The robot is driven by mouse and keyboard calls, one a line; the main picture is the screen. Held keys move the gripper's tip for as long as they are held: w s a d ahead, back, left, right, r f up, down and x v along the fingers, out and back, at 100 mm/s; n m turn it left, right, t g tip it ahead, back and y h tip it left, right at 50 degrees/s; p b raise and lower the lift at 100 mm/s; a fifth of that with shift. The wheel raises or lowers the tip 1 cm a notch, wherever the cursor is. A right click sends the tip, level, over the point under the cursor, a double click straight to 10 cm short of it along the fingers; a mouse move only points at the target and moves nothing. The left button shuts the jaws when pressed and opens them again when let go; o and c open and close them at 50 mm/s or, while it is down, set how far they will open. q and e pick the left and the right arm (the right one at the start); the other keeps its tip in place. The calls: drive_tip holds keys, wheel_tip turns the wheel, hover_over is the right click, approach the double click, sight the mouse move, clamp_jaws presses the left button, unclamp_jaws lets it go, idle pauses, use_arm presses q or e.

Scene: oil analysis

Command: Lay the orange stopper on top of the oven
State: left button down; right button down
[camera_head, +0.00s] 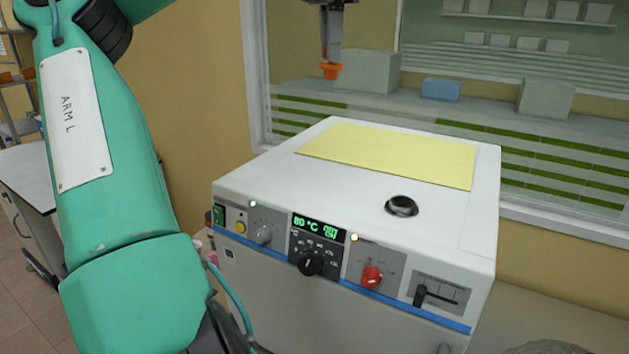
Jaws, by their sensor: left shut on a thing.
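The orange stopper (330,72) hangs in the air near the top middle of the head view, above the far part of the oven. My left gripper (331,58) is shut on it from above; only the gripper's lower part shows at the picture's top edge. The stopper is clear of the oven top. The oven (325,180) is a white box with a front panel of knobs and a green display reading 80 °C. A flat yellow pad (395,155) covers the back of its top. My right gripper is not in view.
A round metal-rimmed opening (402,206) sits in the oven top, in front of the yellow pad. The pad is bare. A window (258,80) stands behind the oven. My left arm fills the left side. A grey-topped bench (25,175) stands at far left.

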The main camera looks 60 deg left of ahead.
use_arm(q)
drive_tip(key=f, duration=0.6)
drive_tip(key=f+p, duration=0.1)
drive_tip(key=f, duration=0.6)
drive_tip(key=a+f+p, duration=0.1)
drive_tip(key=f, duration=0.5)
drive_tip(key=shift+s+f, duration=0.3)
drive_tip(key=shift+f, duration=0.25)
drive_tip(key=shift+d+f, duration=0.1)
drive_tip(key=shift+f, duration=0.15)
drive_tip(key=c, duration=1.2)
unclamp_jaws()
drive_tip(key=shift+r, duration=0.1)
drive_tip(key=shift+c, duration=0.2)
drive_tip(key=shift+r, duration=0.1)
